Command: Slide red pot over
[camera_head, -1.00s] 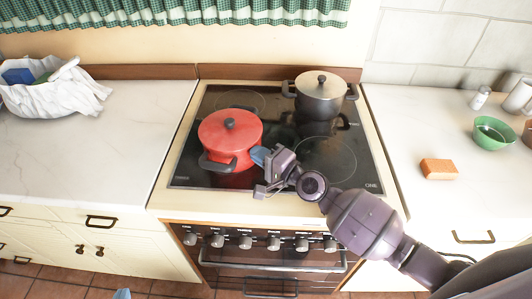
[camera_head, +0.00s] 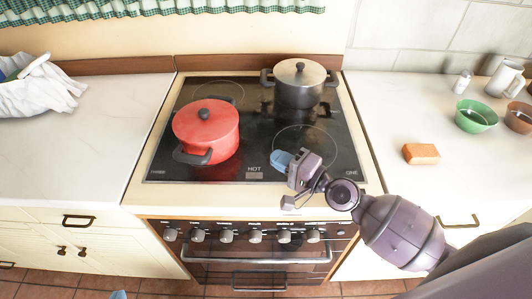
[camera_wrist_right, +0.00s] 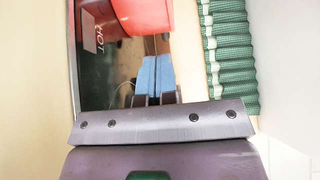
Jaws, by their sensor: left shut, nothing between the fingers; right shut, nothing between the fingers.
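The red pot (camera_head: 205,134) with its red lid and dark knob stands upright on the left side of the black glass cooktop (camera_head: 245,147). Its dark handles point to the front left and back right. My right gripper (camera_head: 282,160) has blue fingertips, is shut and empty, and hovers over the front right of the cooktop, to the right of the pot with a clear gap. In the right wrist view the shut fingers (camera_wrist_right: 153,76) point toward the red pot (camera_wrist_right: 142,15), which is partly cut off. Only the blue tip of my left gripper (camera_head: 118,295) shows at the bottom edge, shut.
A dark pot with a metal lid (camera_head: 300,84) stands at the back right of the cooktop. An orange block (camera_head: 421,154) and a green bowl (camera_head: 476,116) are on the right counter. The left counter is clear beside the stove; a white bag (camera_head: 38,92) lies further left.

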